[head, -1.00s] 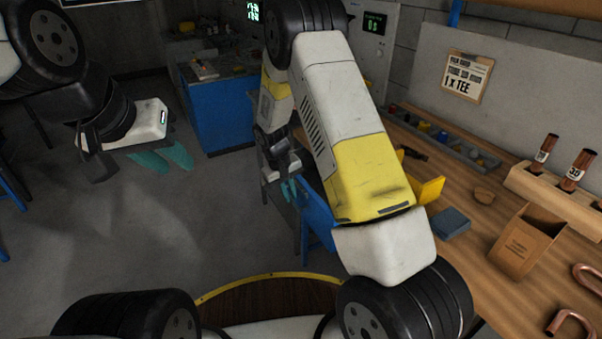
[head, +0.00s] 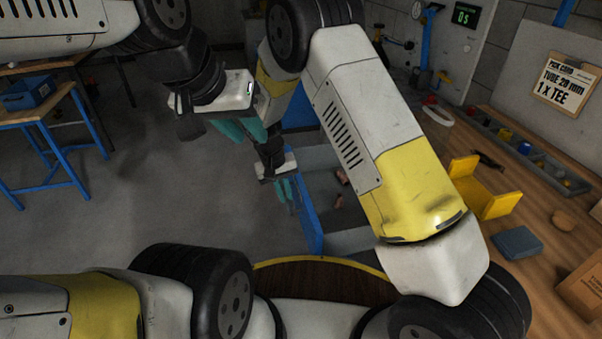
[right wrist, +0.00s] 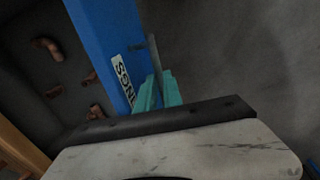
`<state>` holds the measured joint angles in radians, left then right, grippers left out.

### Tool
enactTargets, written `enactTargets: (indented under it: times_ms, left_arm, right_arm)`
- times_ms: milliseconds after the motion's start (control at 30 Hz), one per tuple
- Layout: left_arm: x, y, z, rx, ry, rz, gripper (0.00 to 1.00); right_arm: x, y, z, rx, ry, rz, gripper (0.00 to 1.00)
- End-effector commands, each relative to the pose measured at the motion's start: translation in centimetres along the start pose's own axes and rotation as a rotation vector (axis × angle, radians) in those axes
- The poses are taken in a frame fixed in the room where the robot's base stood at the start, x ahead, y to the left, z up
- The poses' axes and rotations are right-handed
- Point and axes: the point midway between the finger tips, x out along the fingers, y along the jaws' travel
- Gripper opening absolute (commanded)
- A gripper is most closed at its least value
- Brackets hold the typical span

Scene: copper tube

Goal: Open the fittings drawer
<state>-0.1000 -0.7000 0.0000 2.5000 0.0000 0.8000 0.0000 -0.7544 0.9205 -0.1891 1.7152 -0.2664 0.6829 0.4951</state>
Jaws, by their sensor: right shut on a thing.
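The fittings drawer stands pulled out from under the workbench in the head view. Its blue front (head: 309,222) faces left, and its grey inside holds a few copper fittings (head: 341,176). In the right wrist view, the blue front (right wrist: 104,42) carries a white label ending in "NGS" and a thin grey handle bar (right wrist: 155,53). My right gripper (head: 286,191) is at that front, its teal fingers (right wrist: 158,92) shut on the handle. My right forearm hides part of the drawer. My left gripper (head: 241,131) hangs above and left of it, open and empty.
The wooden workbench (head: 530,190) at right holds a yellow holder (head: 487,188), a blue-grey block (head: 517,242), a cardboard box (head: 585,285) and a parts rack (head: 525,150). A blue-legged table (head: 45,120) stands at far left. The floor (head: 150,195) left of the drawer is clear.

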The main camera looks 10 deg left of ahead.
Motion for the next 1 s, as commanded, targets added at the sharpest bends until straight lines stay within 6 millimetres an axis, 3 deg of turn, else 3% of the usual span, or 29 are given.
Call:
enactTargets:
  times_ms: [467, 500, 833, 1000]
  left_arm:
    - [0.0, 0.0, 0.0, 0.0, 0.0, 0.0, 0.3]
    - [0.0, 0.0, 0.0, 0.0, 0.0, 0.0, 0.3]
    - [0.0, 0.0, 0.0, 0.0, 0.0, 0.0, 0.3]
    - [0.0, 0.0, 0.0, 0.0, 0.0, 0.0, 0.3]
  right_arm:
    - [-0.2, -0.5, -0.1, 0.0, 0.002, -0.001, 0.0]
    - [-0.2, -0.5, -0.1, 0.0, 0.002, -0.001, 0.19]
    - [-0.3, -0.5, -0.1, 0.0, 0.001, 0.0, 0.2]
    - [-2.2, -0.5, -0.2, 0.0, 0.005, -0.002, 0.2]
